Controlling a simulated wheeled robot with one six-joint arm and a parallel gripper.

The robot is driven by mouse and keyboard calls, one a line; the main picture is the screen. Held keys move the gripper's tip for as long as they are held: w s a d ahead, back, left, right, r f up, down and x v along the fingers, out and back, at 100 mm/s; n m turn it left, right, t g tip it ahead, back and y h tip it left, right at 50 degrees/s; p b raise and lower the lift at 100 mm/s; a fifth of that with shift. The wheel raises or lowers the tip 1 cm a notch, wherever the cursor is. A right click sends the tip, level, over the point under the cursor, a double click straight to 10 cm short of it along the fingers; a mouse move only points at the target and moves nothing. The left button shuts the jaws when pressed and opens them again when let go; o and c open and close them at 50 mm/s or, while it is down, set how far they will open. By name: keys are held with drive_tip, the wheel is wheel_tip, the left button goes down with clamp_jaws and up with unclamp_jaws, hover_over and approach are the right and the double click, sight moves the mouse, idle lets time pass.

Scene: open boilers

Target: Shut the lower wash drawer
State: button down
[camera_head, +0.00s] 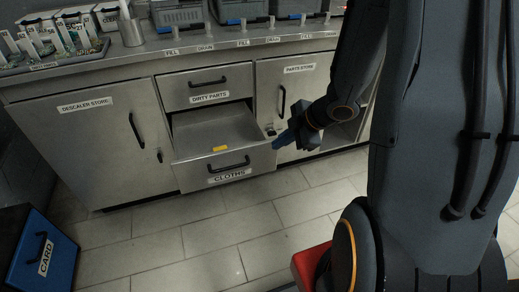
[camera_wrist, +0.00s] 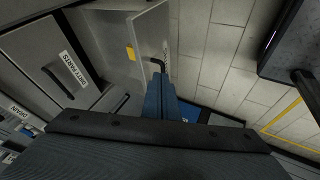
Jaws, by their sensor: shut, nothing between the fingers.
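The lower drawer (camera_head: 196,173), labelled CLOTHS, stands pulled out of the counter below the closed DIRTY PARTS drawer (camera_head: 180,92). Its front has a dark bar handle (camera_head: 228,164), and a small yellow piece (camera_head: 221,149) shows inside it. My gripper (camera_head: 276,144) is shut and empty, by the right end of the drawer front. In the wrist view my blue fingers (camera_wrist: 159,80) point toward the drawer front (camera_wrist: 150,25) and its handle (camera_wrist: 165,51). I cannot tell whether they touch it.
The DESCALER STORE door (camera_head: 85,135) left of the drawers is closed. The PARTS STORE cabinet (camera_head: 300,85) is on the right, with an open space low down. A blue case (camera_head: 38,250) stands at the lower left. The tiled floor (camera_head: 170,245) before the drawer is clear.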

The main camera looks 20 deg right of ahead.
drive_tip(key=b, duration=0.3)
approach(250, 152)
wheel_tip(250, 152, down, 3)
drive_tip(key=s+a, duration=0.1)
drive_tip(key=s, duration=0.1)
drive_tip(key=w, duration=0.3)
drive_tip(key=shift+a+f, duration=0.15)
drive_tip(key=shift+f, duration=0.1)
drive_tip(key=shift+w, duration=0.6)
